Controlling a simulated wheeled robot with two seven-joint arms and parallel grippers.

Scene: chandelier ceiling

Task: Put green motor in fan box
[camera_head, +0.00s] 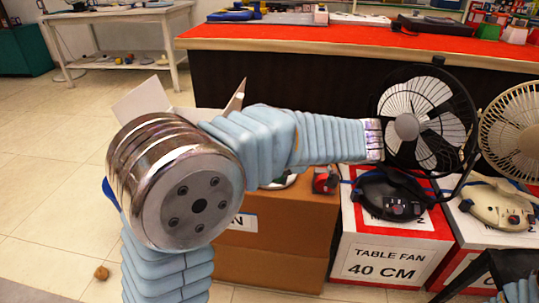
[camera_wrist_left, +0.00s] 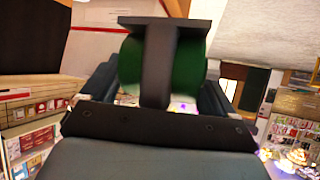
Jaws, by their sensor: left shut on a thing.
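In the left wrist view, my left gripper (camera_wrist_left: 157,85) is shut on the green motor (camera_wrist_left: 190,70). A dark band crosses the motor's middle and hides part of it. In the head view, my large chrome joint and blue-sleeved left arm fill the centre; the left gripper and the green motor cannot be made out there. A brown cardboard box (camera_head: 272,255) with raised flaps stands behind this arm. Its label is mostly covered, with only an "N" readable. A dark part at the lower right corner seems to be my right gripper (camera_head: 508,265), cut off by the edge.
A red and black item (camera_head: 325,180) shows at the brown box's top. To its right, a black fan (camera_head: 408,126) stands on a "TABLE FAN 40 CM" box (camera_head: 385,263), with a cream fan (camera_head: 515,130) alongside. A red-topped counter (camera_head: 330,43) is behind.

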